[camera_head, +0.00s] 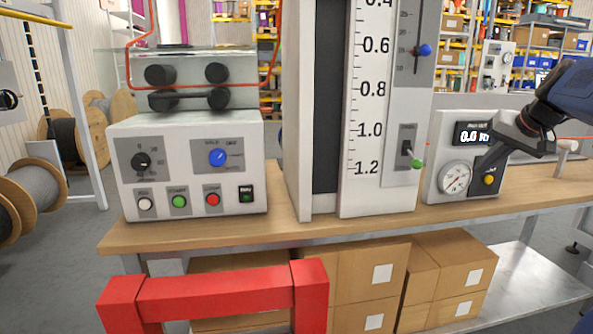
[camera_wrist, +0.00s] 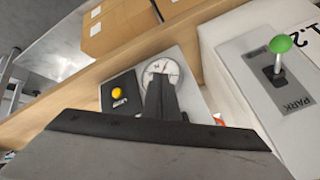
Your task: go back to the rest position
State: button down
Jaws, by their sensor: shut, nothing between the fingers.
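My gripper (camera_head: 480,167) reaches in from the right in the head view, its dark fingers shut and empty. The fingertips are in front of the white gauge box (camera_head: 436,150), between its round dial (camera_head: 455,177) and its yellow button (camera_head: 488,180). I cannot tell whether they touch the box. In the wrist view the shut fingers (camera_wrist: 160,84) overlap the lower part of the dial (camera_wrist: 163,68), and the yellow button (camera_wrist: 117,92) shows to their left.
A tall scale panel with a green-tipped lever (camera_head: 416,164) stands left of the gauge box. A control box (camera_head: 190,150) sits further left on the wooden bench (camera_head: 250,232). Cardboard boxes (camera_head: 370,280) lie below, and a red frame (camera_head: 215,292) stands in front.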

jog(key=s+a+f+n+g, duration=0.1)
jog(key=s+a+f+n, duration=0.1)
jog(key=s+a+f, duration=0.6)
jog(key=s+a+f+n+g, duration=0.1)
jog(key=s+a+f, duration=0.3)
jog(key=a, duration=0.7)
jog(key=s+a+f+n, duration=0.1)
jog(key=s+a+f, duration=0.2)
jog(key=s+f, duration=0.3)
jog(key=s+a+f+n, duration=0.2)
jog(key=s+a+f, duration=0.2)
jog(key=s+f, duration=0.2)
jog(key=shift+s+f+g+h, duration=0.3)
jog(key=shift+s, duration=0.5)
